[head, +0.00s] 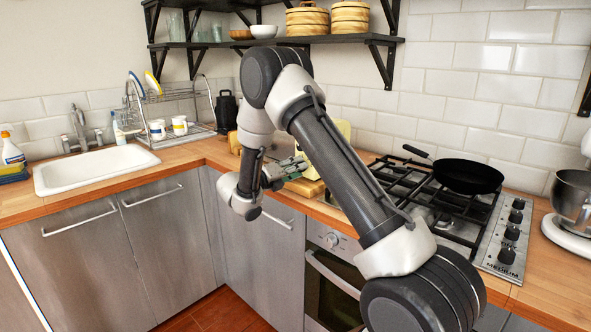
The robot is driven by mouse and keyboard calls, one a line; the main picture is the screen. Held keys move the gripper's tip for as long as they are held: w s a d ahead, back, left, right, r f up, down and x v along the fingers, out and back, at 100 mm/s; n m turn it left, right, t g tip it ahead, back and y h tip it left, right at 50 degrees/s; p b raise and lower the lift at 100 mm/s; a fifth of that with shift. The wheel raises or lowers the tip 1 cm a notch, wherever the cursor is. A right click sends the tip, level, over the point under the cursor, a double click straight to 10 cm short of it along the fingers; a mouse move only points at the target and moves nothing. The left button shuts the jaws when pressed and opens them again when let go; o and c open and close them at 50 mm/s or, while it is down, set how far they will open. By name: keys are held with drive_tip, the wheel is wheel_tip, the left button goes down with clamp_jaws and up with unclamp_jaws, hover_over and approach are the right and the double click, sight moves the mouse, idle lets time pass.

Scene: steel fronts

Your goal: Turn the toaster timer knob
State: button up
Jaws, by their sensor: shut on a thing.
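A cream toaster (343,128) stands on the wooden counter in the corner, mostly hidden behind my arm. Its timer knob cannot be made out; the gripper and arm cover that area. My gripper (296,167) is at the front of the toaster, low over the counter. Its fingers are small in this view and appear closed at the toaster's front, on the timer knob, though the contact itself is hidden.
A gas hob (425,192) with a black frying pan (468,176) lies right of my arm. A stand mixer (574,205) is at the far right. A dish rack (180,112) and a white sink (95,170) are at the left.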

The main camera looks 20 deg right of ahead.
drive_tip(key=m, duration=0.8)
drive_tip(key=shift+s+r+m+y, duration=0.1)
drive_tip(key=shift+m+y, duration=0.2)
drive_tip(key=m, duration=0.4)
drive_tip(key=shift+t, duration=0.3)
drive_tip(key=shift+s+m+t+y, duration=0.15)
drive_tip(key=shift+m+t+y, duration=0.2)
drive_tip(key=shift+m, duration=1.85)
drive_tip(key=o, duration=1)
